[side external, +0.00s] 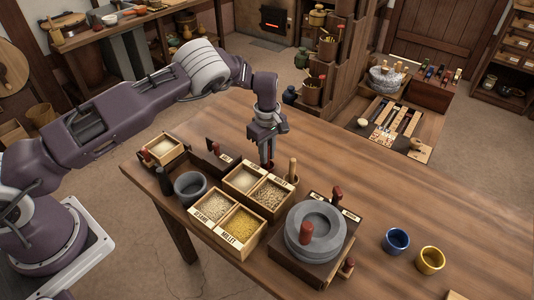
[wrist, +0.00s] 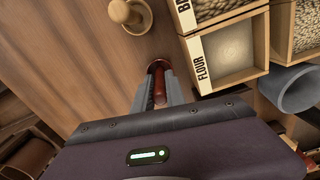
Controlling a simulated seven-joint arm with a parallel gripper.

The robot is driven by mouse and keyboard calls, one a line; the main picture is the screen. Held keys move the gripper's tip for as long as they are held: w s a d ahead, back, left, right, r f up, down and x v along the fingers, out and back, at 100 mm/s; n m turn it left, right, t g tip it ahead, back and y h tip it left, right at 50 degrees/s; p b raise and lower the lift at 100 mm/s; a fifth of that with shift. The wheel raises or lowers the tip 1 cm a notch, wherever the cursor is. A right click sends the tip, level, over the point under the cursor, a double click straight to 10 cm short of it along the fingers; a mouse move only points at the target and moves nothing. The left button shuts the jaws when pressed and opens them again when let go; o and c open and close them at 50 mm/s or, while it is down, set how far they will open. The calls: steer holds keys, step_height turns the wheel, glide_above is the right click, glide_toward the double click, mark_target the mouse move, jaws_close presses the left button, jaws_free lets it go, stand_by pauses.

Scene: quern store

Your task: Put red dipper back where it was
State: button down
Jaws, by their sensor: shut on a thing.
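My gripper (side external: 266,158) points down just behind the grain boxes in the side external view. It is shut on the red dipper, whose red handle (wrist: 158,82) shows between the fingers in the wrist view (wrist: 160,88). The handle is seen nearly end-on, and the dipper's lower part is hidden. The flour bin (wrist: 228,48), with pale powder in it, lies right of the fingers in the wrist view. I cannot tell whether the dipper touches the table.
A wooden-handled tool (side external: 292,170) stands close right of my gripper; its knob (wrist: 125,12) shows in the wrist view. Bins labelled sesame and millet (side external: 240,228), a grey bowl (side external: 190,187) and a stone quern (side external: 315,228) stand nearby. The table behind is clear.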

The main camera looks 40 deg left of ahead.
steer(key=c, duration=1.4)
jaws_free()
steer(key=shift+f, duration=0.1)
steer(key=shift+o, duration=0.2)
